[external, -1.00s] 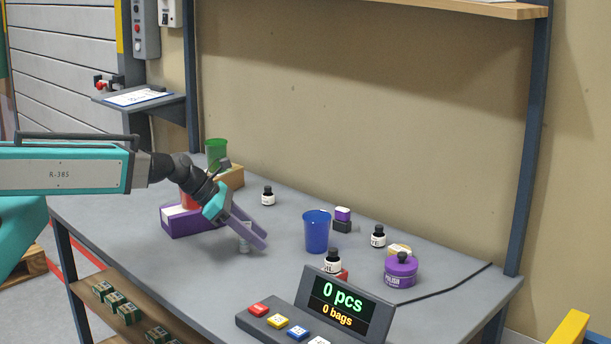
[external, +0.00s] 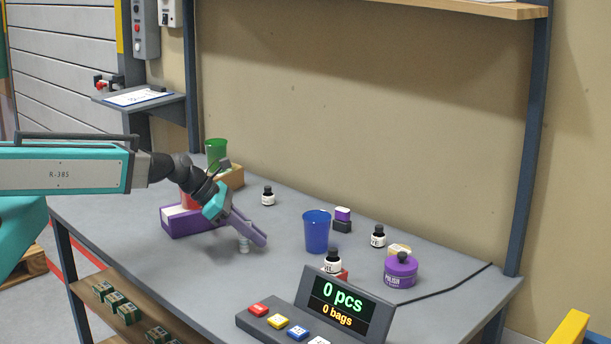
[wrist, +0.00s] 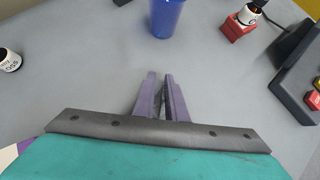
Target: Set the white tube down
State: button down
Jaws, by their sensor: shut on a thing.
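The white tube (external: 244,245) is a small pale cylinder under the tips of my gripper in the external view. It looks upright, with its lower part showing below the fingers and its upper part hidden. My gripper (external: 260,236), with purple fingers, slants down to the right over the grey table and is shut on the tube. The tube's lower end is at or very near the table top; I cannot tell if it touches. In the wrist view the fingers (wrist: 160,88) are close together with a narrow gap, and the tube is hidden there.
A purple box (external: 188,222) and a red cup (external: 190,201) stand behind my gripper. A blue cup (external: 317,232) stands to its right, with a bottle (external: 333,261) and a counter display (external: 345,303) nearer the front. The table around the tube is clear.

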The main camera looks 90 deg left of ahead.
jog(key=shift+r, duration=0.1)
notch_tip(320, 180, up, 10)
jog(key=b, duration=0.2)
dwell(0.8)
dwell(0.8)
jog(key=w+d+r+m+h+b, duration=0.15)
jog(key=w+d, duration=0.25)
jog(key=d, duration=0.5)
jog(key=w+d+f+m+h+b, duration=0.15)
jog(key=w+d, duration=0.25)
jog(key=d, duration=0.4)
jog(key=s+d+r+m+g+h, duration=0.1)
jog(key=d+m+h, duration=0.1)
jog(key=d, duration=0.7)
jog(key=d+r+m+g+h+b, duration=0.1)
jog(key=d+m, duration=0.4)
jog(key=d, duration=0.5)
jog(key=shift+s+r+g+h+b, duration=0.25)
jog(key=shift+s+g+h, duration=0.2)
jog(key=shift+g, duration=0.25)
jog(key=shift+d, duration=0.1)
